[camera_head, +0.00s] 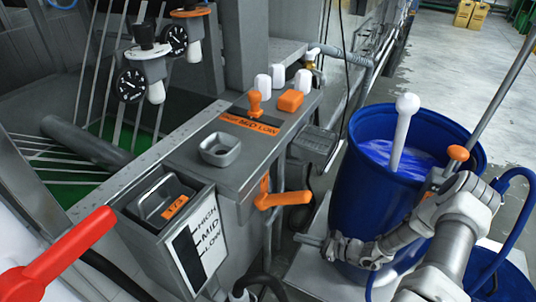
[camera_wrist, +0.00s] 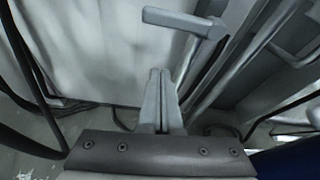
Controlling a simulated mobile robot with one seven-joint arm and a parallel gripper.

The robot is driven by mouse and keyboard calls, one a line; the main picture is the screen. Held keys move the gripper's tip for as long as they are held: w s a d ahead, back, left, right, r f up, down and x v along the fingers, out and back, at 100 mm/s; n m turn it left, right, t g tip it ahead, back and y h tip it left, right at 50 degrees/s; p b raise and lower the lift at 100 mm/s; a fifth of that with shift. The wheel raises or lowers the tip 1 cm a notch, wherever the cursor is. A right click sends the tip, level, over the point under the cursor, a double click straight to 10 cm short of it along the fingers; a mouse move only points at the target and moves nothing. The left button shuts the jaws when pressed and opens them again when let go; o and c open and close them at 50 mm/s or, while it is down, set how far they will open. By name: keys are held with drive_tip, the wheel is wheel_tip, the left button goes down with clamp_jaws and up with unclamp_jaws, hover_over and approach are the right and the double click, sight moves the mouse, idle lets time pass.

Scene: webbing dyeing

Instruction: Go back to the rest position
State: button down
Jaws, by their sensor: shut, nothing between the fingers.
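My gripper (camera_head: 303,239) is at the end of my arm, which reaches in from the lower right of the head view, in front of the blue barrel (camera_head: 350,190). It points left, toward the side of the grey machine, and nothing is held in it. In the wrist view my gripper (camera_wrist: 160,72) shows its two fingers together and empty. Beyond the fingertips is a grey lever-like handle (camera_wrist: 185,20), with a gap that I cannot judge. An orange lever (camera_head: 283,199) on the machine's side is above and left of my gripper in the head view.
The grey control panel (camera_head: 205,175) has a small square cup (camera_head: 221,150), knobs and an orange block (camera_head: 290,100). A red handle (camera_head: 65,255) is at lower left. A white paddle (camera_head: 404,130) stands in the barrel's blue liquid. Open floor (camera_head: 455,70) lies behind.

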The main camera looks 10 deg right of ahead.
drive_tip(key=s+a+r+n+g+h+p, duration=0.2)
drive_tip(key=r+n+g, duration=0.35)
drive_tip(key=r, duration=0.95)
drive_tip(key=s+a+r+n+g+h+p, duration=0.1)
drive_tip(key=s+a+r+n+g+p, duration=0.15)
drive_tip(key=r+n, duration=0.95)
drive_tip(key=s+r+n+t+h+p, duration=0.2)
drive_tip(key=s+r, duration=0.6)
drive_tip(key=r, duration=0.6)
drive_tip(key=s+r+n+t+h+p, duration=0.2)
drive_tip(key=s+r+n+h+p, duration=0.2)
drive_tip(key=s+r, duration=0.5)
wheel_tip(320, 180, up, 6)
drive_tip(key=shift+s+d+f+n+t+h, duration=0.25)
drive_tip(key=shift+n+t+h, duration=0.15)
drive_tip(key=shift+h, duration=0.7)
